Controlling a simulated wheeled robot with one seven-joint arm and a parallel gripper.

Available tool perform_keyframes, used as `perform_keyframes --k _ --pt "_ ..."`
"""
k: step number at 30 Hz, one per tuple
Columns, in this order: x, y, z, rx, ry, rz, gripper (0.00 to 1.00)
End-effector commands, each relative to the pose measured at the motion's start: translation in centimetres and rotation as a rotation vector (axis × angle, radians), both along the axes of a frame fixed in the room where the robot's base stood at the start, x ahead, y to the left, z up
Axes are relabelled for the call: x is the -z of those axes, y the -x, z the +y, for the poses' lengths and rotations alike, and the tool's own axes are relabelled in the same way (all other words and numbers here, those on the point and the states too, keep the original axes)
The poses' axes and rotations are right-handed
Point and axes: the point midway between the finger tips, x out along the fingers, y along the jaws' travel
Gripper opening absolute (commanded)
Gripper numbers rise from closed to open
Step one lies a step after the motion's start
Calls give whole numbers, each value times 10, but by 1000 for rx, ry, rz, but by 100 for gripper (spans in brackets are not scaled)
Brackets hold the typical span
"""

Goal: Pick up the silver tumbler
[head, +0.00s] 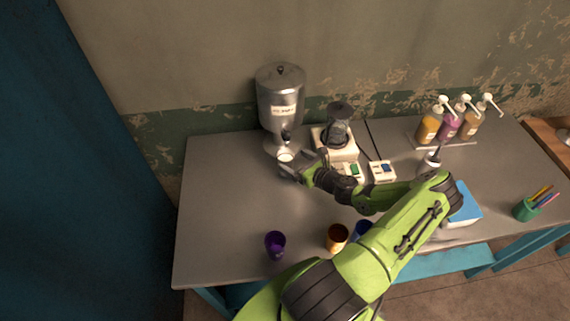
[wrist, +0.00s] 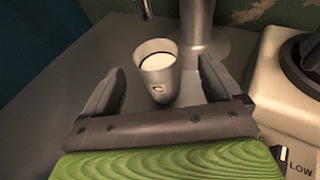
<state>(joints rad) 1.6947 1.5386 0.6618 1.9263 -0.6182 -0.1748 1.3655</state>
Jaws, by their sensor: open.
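In the head view the tumbler (head: 285,158) is below the metal dispenser's tap, partly hidden by my gripper. My gripper (wrist: 160,85) is open, with one finger on each side of the tumbler. A gap shows between each finger and the tumbler wall. In the head view my gripper (head: 292,168) reaches in from the right, low over the table.
The metal dispenser (head: 281,98) stands just behind the tumbler. A white appliance (head: 340,148) is close on the right. Purple (head: 275,246), orange (head: 337,238) and blue (head: 361,231) cups stand near the table's front edge. The left table (head: 220,190) is clear.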

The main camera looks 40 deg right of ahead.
Motion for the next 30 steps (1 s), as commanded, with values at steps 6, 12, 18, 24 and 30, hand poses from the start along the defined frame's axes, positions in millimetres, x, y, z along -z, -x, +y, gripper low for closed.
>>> perform_keyframes --k 6,12,18,24,30 --pt "10 -35 5 -2 -2 0 91" --pt "17 -53 2 1 1 1 91" --pt "17 -52 3 0 1 1 84" --pt "17 -52 3 0 1 2 53" --pt "16 -52 3 0 1 0 22"
